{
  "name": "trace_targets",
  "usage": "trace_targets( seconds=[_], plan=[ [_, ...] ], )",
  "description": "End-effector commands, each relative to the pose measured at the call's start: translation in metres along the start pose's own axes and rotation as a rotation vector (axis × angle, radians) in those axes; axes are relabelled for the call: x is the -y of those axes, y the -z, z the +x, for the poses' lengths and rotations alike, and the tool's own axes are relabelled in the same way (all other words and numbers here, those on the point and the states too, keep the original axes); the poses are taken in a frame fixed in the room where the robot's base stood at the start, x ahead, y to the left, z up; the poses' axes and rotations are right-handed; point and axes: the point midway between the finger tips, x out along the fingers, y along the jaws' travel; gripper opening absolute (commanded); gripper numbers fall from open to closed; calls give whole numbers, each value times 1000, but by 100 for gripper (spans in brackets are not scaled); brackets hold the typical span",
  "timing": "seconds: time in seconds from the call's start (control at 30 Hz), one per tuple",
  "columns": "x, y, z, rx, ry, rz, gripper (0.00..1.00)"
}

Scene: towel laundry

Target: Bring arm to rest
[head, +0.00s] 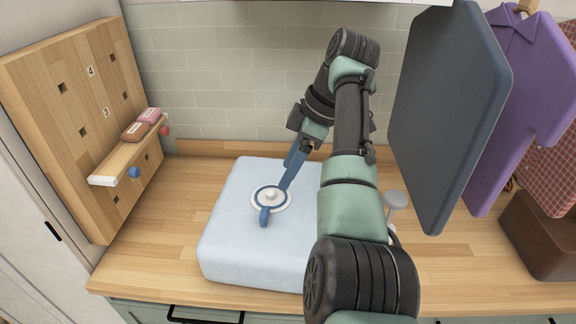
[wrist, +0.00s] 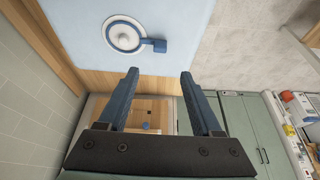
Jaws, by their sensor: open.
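My gripper (head: 288,178) hangs at the end of my raised, bent arm, over the back right of a pale blue box-like block (head: 240,240). In the wrist view my gripper (wrist: 160,73) has its two blue fingers wide apart, with nothing between them. A round white disc with a blue ring and a short blue handle (head: 270,199) sits on top of the block. The same disc shows beyond the fingertips in the wrist view (wrist: 124,36), apart from them in the picture. My arm hides the block's right side.
A wooden pegboard (head: 62,130) with a small shelf (head: 128,160) stands at the left. The wooden counter (head: 170,225) is clear left of the block.

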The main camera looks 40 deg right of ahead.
Motion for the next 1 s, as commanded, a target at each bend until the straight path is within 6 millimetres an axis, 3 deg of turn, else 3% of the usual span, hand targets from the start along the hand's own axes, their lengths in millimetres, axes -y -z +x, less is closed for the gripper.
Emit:
trace_targets(
  seconds=[0.43,0.57,0.67,0.8,0.9,1.0],
  plan=[
    [0,0,1,0,0,0,66],
    [-10,11,3,2,-79,25,66],
    [-26,34,2,-13,-229,70,66],
    [-44,84,-14,-108,-507,146,66],
    [-42,126,-35,-230,-689,188,66],
    [-27,170,-64,-398,-845,214,66]
  ],
)
